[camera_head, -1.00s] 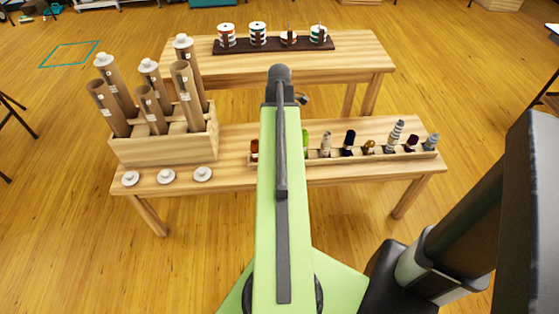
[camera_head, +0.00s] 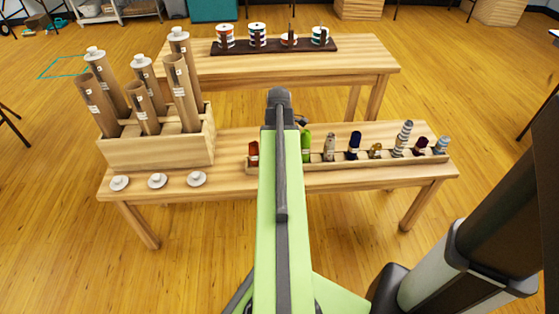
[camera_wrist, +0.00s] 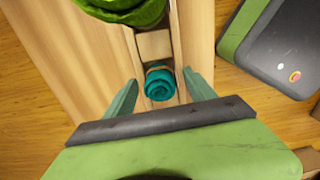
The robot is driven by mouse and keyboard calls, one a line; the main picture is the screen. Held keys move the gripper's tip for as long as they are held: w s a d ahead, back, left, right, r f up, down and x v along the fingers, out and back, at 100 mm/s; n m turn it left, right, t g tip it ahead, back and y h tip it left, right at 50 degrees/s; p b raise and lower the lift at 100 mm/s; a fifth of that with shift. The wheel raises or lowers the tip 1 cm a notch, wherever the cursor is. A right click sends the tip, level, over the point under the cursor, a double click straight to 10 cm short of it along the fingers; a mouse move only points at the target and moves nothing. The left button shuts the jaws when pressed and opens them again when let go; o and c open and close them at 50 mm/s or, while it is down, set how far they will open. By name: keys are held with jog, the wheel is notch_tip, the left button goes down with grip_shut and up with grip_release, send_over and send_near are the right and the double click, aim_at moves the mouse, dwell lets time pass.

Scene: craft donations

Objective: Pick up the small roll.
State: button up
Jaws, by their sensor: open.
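A small teal roll (camera_wrist: 160,84) sits in a slot of a narrow wooden tray in the wrist view, its spiral end facing the camera. My gripper (camera_wrist: 160,76) is open, with one finger on each side of the roll. Whether the fingers touch the roll or the tray walls, I cannot tell. In the head view my arm hides the teal roll and the gripper. A larger green roll (camera_wrist: 125,10) lies farther along the tray in the wrist view, and shows just right of my arm in the head view (camera_head: 306,146).
The tray (camera_head: 350,164) stands on the near wooden bench (camera_head: 235,183) and holds several other rolls, including a red one (camera_head: 254,152). A wooden box (camera_head: 160,150) with several cardboard tubes stands at left, behind white caps (camera_head: 157,181). A farther bench (camera_head: 350,56) holds spools.

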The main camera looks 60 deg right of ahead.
jog(key=shift+r, duration=0.1)
jog(key=shift+c, duration=0.3)
grip_shut()
